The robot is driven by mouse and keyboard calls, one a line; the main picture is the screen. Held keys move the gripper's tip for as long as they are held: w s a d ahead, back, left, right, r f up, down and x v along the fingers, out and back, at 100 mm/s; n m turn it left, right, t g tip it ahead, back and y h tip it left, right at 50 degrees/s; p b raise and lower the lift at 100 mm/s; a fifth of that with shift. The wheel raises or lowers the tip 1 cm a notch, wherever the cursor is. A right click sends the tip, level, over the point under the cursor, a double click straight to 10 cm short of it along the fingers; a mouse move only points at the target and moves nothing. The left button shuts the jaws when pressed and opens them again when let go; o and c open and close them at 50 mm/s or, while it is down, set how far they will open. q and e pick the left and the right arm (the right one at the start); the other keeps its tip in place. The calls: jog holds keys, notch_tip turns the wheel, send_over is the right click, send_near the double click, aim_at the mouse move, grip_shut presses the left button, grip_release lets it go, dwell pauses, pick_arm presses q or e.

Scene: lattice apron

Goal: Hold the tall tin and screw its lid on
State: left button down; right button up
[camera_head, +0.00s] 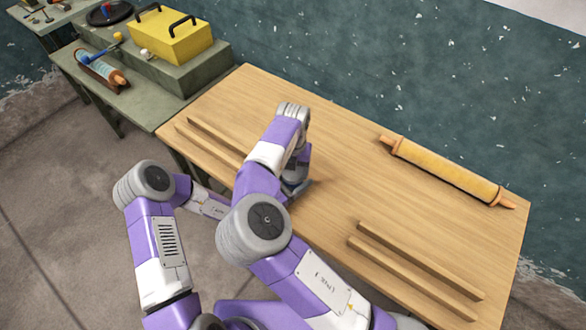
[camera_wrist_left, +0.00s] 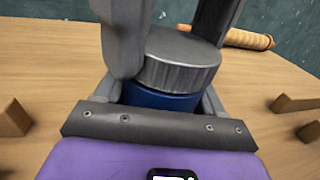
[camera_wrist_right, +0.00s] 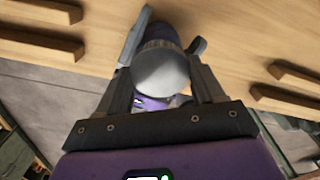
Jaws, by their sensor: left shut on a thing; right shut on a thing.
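The tall tin (camera_wrist_left: 160,97) shows as a blue body low between the fingers of my left gripper (camera_wrist_left: 165,88), which is shut on it. The grey ribbed lid (camera_wrist_left: 178,62) sits on top of the tin, with no clear gap visible. My right gripper (camera_wrist_right: 165,72) is shut on the lid; its fingers come down on either side in the left wrist view. The lid's pale round top (camera_wrist_right: 160,72) shows in the right wrist view. In the head view my right gripper (camera_head: 297,188) is near the table's front edge, and my right arm hides the tin, lid and left gripper.
The wooden table (camera_head: 340,150) has a rolling pin (camera_head: 445,172) at the back right. Wooden strips lie at the left (camera_head: 215,140) and the front right (camera_head: 420,262). A green bench (camera_head: 195,75) with a yellow box (camera_head: 170,38) stands to the left. The table's middle is clear.

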jog(key=o, duration=1)
jog(key=shift+r, duration=0.1)
jog(key=shift+r, duration=2.2)
jog(key=shift+c, duration=0.4)
